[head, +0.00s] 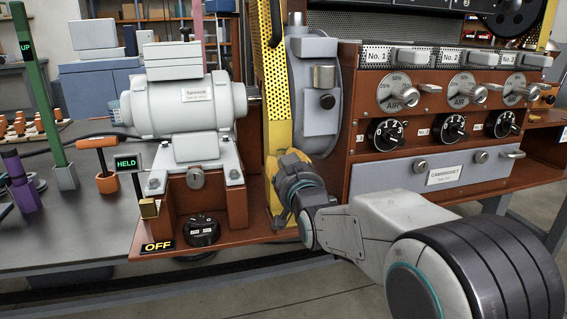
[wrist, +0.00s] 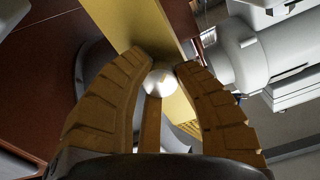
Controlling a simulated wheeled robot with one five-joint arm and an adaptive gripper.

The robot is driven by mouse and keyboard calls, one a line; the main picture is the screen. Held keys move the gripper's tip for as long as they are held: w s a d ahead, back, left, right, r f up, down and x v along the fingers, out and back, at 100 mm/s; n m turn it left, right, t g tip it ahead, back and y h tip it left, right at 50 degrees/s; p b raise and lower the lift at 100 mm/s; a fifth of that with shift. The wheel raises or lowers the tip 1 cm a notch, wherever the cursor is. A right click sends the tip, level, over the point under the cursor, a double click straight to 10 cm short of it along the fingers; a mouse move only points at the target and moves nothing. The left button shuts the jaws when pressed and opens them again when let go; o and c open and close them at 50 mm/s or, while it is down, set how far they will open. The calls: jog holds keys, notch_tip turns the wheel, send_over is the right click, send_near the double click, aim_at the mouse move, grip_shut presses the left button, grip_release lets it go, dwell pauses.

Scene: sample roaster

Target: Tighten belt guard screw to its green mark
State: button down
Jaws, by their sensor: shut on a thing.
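The yellow belt guard (head: 270,75) stands upright between the grey motor and the brown roaster cabinet. In the wrist view the guard (wrist: 125,20) is a yellow band behind my fingertips. My gripper (wrist: 162,68) is shut on a round silver screw (wrist: 160,82), with one finger on each side of its head. The head carries a small yellowish mark. I see no green mark. In the head view my gripper (head: 285,165) is at the lower part of the guard, and the screw is hidden behind it.
The grey motor (head: 190,105) stands close to the left of the guard, on a brown base. The cabinet with knobs and dials (head: 440,110) stands to the right. An orange T-handle (head: 105,165), a "HELD" sign (head: 129,163) and an "OFF" label (head: 158,246) are at the left.

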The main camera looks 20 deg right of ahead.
jog(key=m, duration=1.3)
jog(key=shift+r+m, duration=0.1)
jog(key=shift+m, duration=0.3)
jog(key=m, duration=1.2)
jog(key=shift+m, duration=0.3)
jog(key=c, duration=0.9)
grip_release()
